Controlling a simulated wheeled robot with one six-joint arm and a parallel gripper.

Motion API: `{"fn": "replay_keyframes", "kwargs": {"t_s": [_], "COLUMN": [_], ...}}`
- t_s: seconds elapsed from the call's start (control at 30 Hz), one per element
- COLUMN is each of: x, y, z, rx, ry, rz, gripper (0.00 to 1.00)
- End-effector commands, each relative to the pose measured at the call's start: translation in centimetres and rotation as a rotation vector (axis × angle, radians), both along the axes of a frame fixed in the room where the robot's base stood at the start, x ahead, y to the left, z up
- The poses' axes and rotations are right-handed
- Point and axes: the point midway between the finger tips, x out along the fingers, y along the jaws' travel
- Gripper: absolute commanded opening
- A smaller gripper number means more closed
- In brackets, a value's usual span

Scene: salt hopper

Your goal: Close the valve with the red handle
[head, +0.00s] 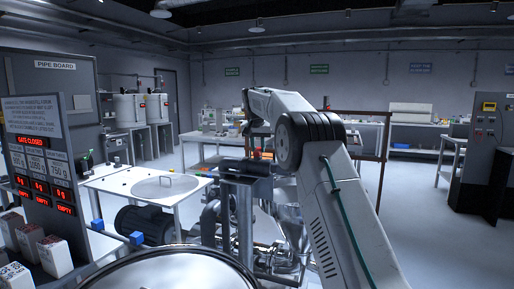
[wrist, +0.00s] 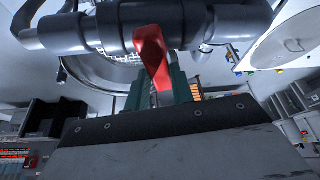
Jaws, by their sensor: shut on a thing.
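The red handle (wrist: 152,45) shows large at the top middle of the wrist view. It hangs down from a dark grey pipe and valve body (wrist: 90,32) that runs across the picture, so the handle lies roughly crosswise to the pipe. My gripper (wrist: 157,82) has its green fingers on either side of the handle's lower end and is shut on it. In the head view my arm reaches forward over the machinery, and I cannot make out the fingers or the handle clearly there.
A grey post stand (head: 240,205) and shiny pipework (head: 285,240) stand below my arm. A white table (head: 140,190) with a round lid is to the left. A sign panel (head: 38,150) reads "GATE CLOSED". Open floor (head: 425,240) lies to the right.

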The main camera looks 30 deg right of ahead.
Motion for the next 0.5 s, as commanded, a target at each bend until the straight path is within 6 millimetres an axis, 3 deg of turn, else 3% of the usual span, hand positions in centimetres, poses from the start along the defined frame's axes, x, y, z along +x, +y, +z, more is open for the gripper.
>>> {"fn": "replay_keyframes", "kwargs": {"t_s": [0.2, 0.5], "x": [-0.16, -0.26], "y": [-0.15, -0.20], "z": [-0.02, 0.05], "rx": [-0.001, 0.000], "ry": [0.001, 0.000], "rz": [-0.183, -0.221], "gripper": [0.01, 0.01]}}
